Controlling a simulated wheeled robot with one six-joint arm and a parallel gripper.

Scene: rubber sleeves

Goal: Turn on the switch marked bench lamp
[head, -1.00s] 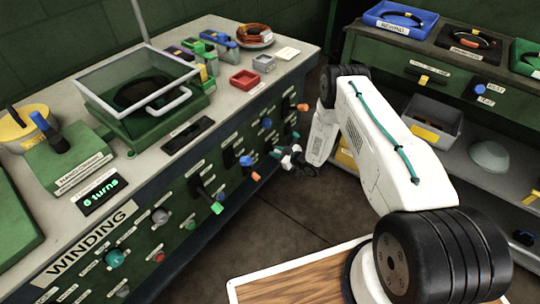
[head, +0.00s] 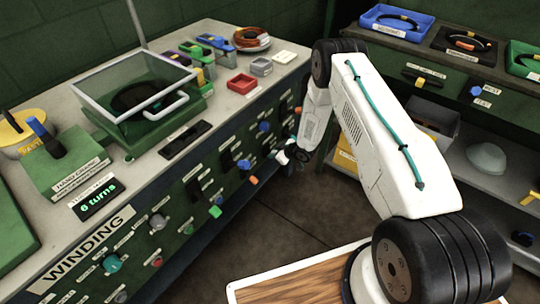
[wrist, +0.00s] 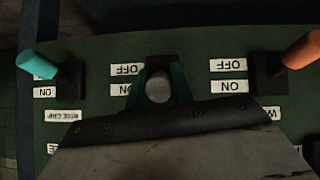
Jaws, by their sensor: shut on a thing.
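My gripper (wrist: 158,90) is shut on a grey round-ended lever (wrist: 158,86), with one green finger on each side of it. In the wrist view the lever's tip shows level with its upside-down ON label (wrist: 120,89), below the OFF label (wrist: 127,69). The angle does not show clearly which way the lever is set. Its name label is hidden behind my gripper, so I cannot read bench lamp. In the head view my gripper (head: 285,154) is at the green front panel, toward its far end.
A teal lever (wrist: 36,64) is to the left and an orange lever (wrist: 302,49) to the right, both close to my gripper. The floor (head: 290,222) beside the bench is clear.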

